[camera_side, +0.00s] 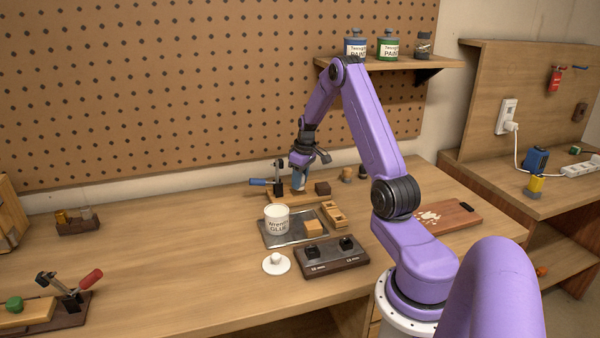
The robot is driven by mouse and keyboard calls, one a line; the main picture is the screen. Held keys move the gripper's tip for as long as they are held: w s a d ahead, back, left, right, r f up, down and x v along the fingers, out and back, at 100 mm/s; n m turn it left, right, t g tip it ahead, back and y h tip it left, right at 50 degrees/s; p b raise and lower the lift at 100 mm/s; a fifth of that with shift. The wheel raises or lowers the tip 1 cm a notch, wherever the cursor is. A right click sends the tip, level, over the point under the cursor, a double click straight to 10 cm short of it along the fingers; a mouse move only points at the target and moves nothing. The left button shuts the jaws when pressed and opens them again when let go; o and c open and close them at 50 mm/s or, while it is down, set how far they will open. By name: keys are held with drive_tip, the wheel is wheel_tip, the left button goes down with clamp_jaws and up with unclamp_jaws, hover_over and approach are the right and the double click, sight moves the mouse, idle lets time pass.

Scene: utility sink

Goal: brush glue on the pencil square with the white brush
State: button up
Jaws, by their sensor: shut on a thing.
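My gripper (299,187) points down over the wooden board (283,197) at the back of the bench, beside a toggle clamp (278,180) with a blue handle. It is shut on a small pale thing, too small and covered to tell if this is the white brush. No other white brush shows clearly. The white glue pot (277,220) stands open on a grey metal tray (291,239), in front and left of my gripper. Its white lid (276,263) lies on the bench in front. The pencil square cannot be made out.
A wooden block (314,228) and small wooden box (333,214) stand by the pot. A dark marked holder (332,258) lies in front, and a brown board with pale flakes (447,217) at right. Another clamp (68,290) stands front left.

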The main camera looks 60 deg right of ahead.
drive_tip(key=shift+f, duration=0.9)
drive_tip(key=shift+w+d+f, duration=0.2)
drive_tip(key=shift+d, duration=0.05)
drive_tip(key=shift+w+d+r, duration=0.25)
drive_tip(key=shift+w+d, duration=0.9)
drive_tip(key=shift+s+a+r, duration=0.2)
drive_tip(key=shift+s+a, duration=1.1)
drive_tip(key=shift+s+a+r, duration=0.1)
drive_tip(key=shift+r, duration=3.35)
